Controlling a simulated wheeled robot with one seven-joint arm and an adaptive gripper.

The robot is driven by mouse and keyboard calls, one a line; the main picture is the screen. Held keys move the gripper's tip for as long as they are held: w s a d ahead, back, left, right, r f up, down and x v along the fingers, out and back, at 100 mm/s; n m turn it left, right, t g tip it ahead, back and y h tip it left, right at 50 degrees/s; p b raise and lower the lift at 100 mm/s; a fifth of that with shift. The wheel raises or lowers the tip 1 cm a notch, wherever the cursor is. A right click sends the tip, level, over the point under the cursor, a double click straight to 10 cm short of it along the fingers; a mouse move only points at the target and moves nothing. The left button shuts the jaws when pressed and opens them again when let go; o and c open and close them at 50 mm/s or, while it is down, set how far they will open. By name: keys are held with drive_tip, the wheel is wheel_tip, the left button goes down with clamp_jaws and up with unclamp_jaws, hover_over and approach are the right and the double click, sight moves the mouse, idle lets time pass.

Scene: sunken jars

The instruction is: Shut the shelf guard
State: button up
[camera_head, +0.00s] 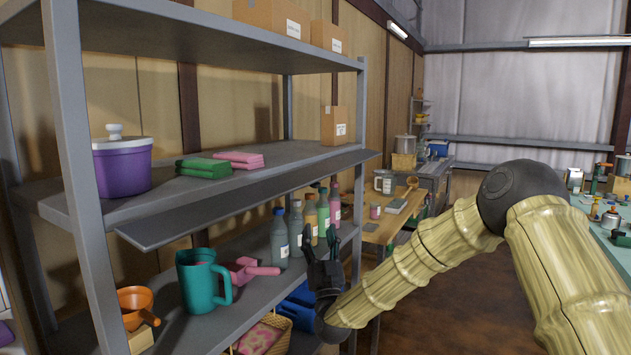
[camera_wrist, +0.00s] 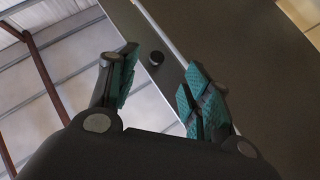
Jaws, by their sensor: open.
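The shelf guard (camera_head: 250,199) is a long dark grey flap along the front edge of the middle shelf. It sticks outward into the room, tilted, so it stands open. My gripper (camera_head: 322,244) is below the guard's right part, in front of the bottles, with its fingers pointing up. In the wrist view my gripper (camera_wrist: 158,82) is open and empty, with teal finger pads. A small black knob (camera_wrist: 156,58) shows beyond and between the fingertips, against a dark strip that appears to be the guard's underside. I see no contact with the guard.
The middle shelf (camera_head: 140,203) holds a purple tub (camera_head: 122,170), green and pink cloths (camera_head: 204,168) and a small box (camera_head: 334,126). Below stand a teal jug (camera_head: 200,282) and several bottles (camera_head: 279,240). A shelf post (camera_head: 358,190) rises close to my gripper. Open floor lies right.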

sight(315, 187)
drive_tip(key=shift+t, duration=0.4)
drive_tip(key=p+x, duration=0.1)
drive_tip(key=x, duration=0.3)
drive_tip(key=p+x, duration=0.1)
drive_tip(key=x, duration=0.3)
drive_tip(key=s+r+p+x, duration=0.1)
drive_tip(key=x, duration=0.3)
drive_tip(key=shift+w+d+r, duration=0.15)
drive_tip(key=shift+w+r, duration=0.05)
drive_tip(key=shift+c, duration=0.5)
clamp_jaws()
